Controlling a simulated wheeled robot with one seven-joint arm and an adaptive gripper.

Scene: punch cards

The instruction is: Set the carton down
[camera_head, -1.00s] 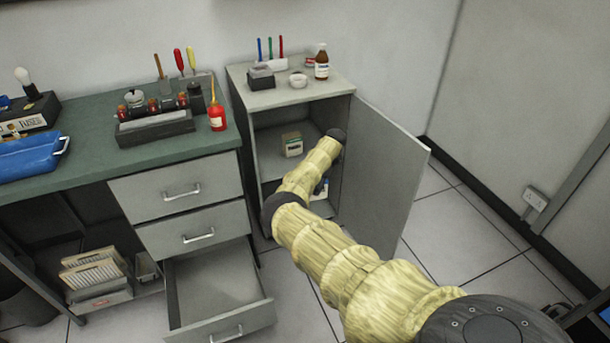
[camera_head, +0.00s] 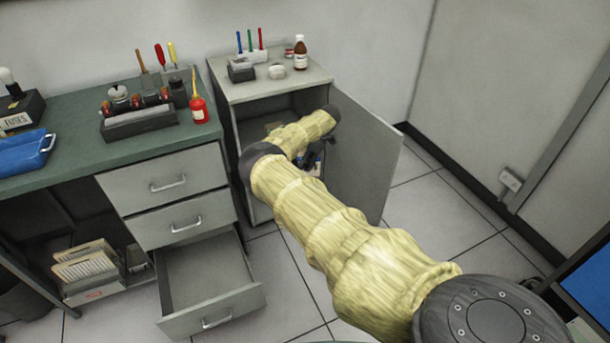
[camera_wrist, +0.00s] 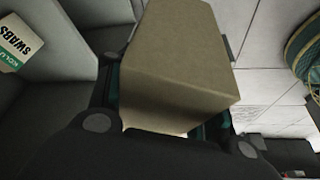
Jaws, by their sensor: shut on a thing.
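The carton (camera_wrist: 182,62) is a plain brown box, close up in the middle of the wrist view. My gripper (camera_wrist: 165,112) is shut on it, with a dark finger on either side. In the head view my gripper (camera_head: 311,160) is a small dark shape at the open cabinet (camera_head: 272,90), largely behind my arm. The carton cannot be made out clearly there. White floor tiles (camera_wrist: 258,85) show beyond the carton in the wrist view, so it appears held up.
A white and green swabs box (camera_wrist: 20,42) stands on a grey surface at the left of the wrist view. The cabinet door (camera_head: 365,160) stands open to the right. A lower drawer (camera_head: 208,275) is pulled out. The cabinet top holds a brown bottle (camera_head: 300,53) and small items.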

